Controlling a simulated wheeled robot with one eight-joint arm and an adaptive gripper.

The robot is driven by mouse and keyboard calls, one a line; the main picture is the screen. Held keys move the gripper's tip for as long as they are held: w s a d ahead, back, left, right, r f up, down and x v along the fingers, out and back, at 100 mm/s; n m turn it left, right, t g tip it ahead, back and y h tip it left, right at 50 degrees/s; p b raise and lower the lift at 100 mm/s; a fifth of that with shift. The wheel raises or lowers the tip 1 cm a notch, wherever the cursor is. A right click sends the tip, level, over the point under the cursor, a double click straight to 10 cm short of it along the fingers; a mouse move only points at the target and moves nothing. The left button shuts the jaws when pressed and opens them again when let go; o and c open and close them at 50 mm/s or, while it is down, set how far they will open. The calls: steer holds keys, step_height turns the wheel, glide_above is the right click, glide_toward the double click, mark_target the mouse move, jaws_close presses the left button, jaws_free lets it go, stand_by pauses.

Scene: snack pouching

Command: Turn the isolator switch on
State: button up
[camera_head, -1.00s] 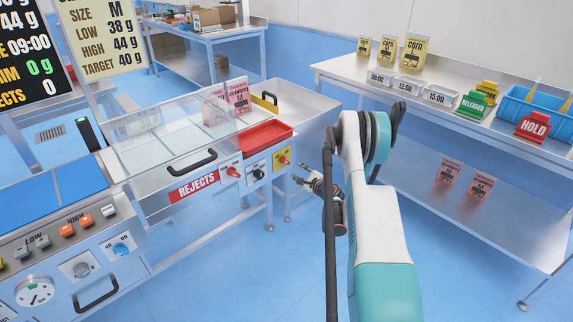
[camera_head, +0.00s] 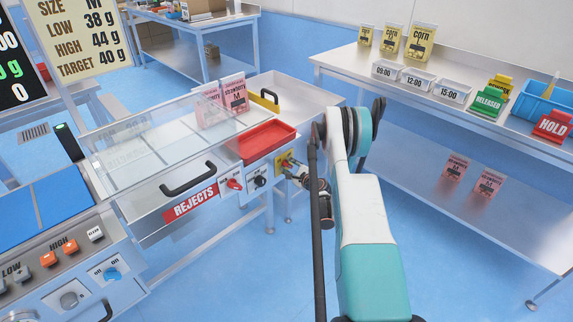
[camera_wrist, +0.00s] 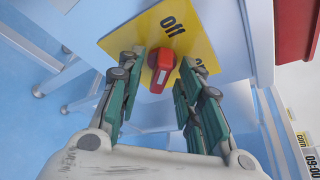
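The isolator switch is a red knob (camera_wrist: 161,72) on a yellow plate (camera_wrist: 190,30) marked "off", with a second label partly hidden by a finger. In the head view the yellow plate (camera_head: 282,160) is at the right end of the machine's front panel. My gripper (camera_wrist: 160,95) is open, its green-padded fingers on either side of the red knob in the wrist view. I cannot tell whether either finger touches it. In the head view my gripper (camera_head: 298,172) is right at the yellow plate and partly covers it.
A red tray (camera_head: 262,141) sits above the panel. A red knob (camera_head: 234,184) and a black knob (camera_head: 259,181) are to the left of the yellow plate. A steel bench (camera_head: 400,120) with boxes and signs stands to the right. Blue floor below is clear.

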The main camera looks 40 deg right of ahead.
jaws_close()
steer(key=shift+m, duration=0.3)
steer(key=shift+d+r+m+y, duration=0.1)
steer(key=shift+d+m+y, duration=0.05)
steer(key=shift+m+y, duration=0.9)
steer(key=m+g+y, duration=0.1)
steer(key=m+y, duration=0.1)
steer(key=m, duration=0.1)
steer(key=shift+d, duration=0.15)
steer(key=m+y, duration=0.2)
steer(key=m, duration=0.1)
steer(key=shift+d+m, duration=0.15)
steer(key=shift+m, duration=0.1)
steer(key=m+y, duration=0.2)
steer(key=m, duration=0.1)
steer(key=shift+d, duration=0.15)
